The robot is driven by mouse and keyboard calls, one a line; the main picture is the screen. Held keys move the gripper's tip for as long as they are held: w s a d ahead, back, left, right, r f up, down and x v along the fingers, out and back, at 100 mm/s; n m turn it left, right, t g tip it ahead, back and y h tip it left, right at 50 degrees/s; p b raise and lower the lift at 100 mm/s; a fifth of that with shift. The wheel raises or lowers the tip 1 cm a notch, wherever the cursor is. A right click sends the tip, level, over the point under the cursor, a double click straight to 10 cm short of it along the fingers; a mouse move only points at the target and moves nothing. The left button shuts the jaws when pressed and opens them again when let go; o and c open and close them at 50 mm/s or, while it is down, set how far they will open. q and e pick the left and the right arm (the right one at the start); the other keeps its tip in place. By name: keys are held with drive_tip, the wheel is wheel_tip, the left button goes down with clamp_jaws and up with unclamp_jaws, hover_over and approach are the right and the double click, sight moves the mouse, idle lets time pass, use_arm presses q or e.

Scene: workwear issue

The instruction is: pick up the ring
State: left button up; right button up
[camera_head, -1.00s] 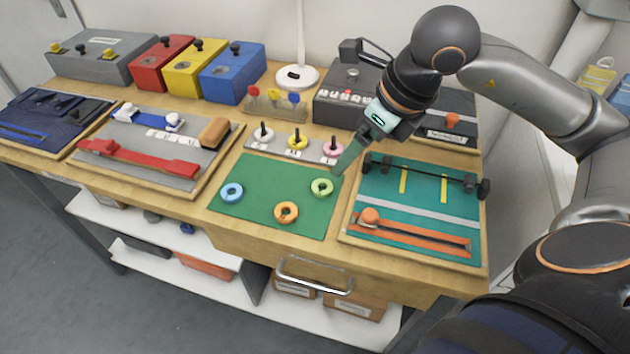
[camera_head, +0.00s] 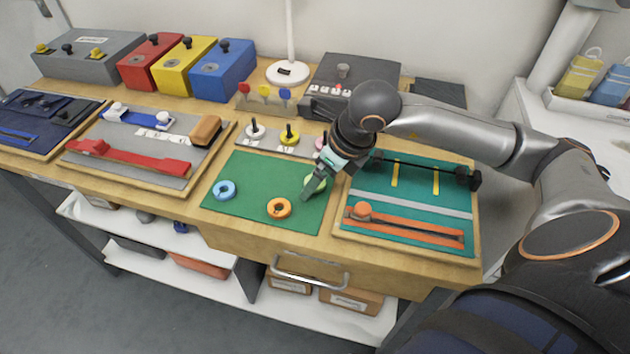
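Three loose rings lie on the green mat (camera_head: 250,172): a blue ring (camera_head: 224,190) at the left, an orange ring (camera_head: 278,208) at the front, and a light green ring (camera_head: 320,182) at the right. My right gripper (camera_head: 306,195) points down over the light green ring and hides part of it. I cannot tell whether its fingers touch the ring or how far apart they are. A peg board (camera_head: 270,146) behind the mat carries a white ring (camera_head: 255,132), a yellow ring (camera_head: 289,136) and a pink ring, partly hidden by my arm. My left gripper is out of view.
A teal board (camera_head: 400,215) with orange straps lies right of the mat. A grey board (camera_head: 135,150) with red and blue straps lies to the left. A lamp base (camera_head: 287,73), a dark machine (camera_head: 350,75) and coloured boxes stand behind. A drawer handle (camera_head: 310,283) sticks out in front.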

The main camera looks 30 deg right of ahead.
drive_tip(key=c, duration=0.6)
clamp_jaws()
drive_tip(key=shift+r, duration=0.1)
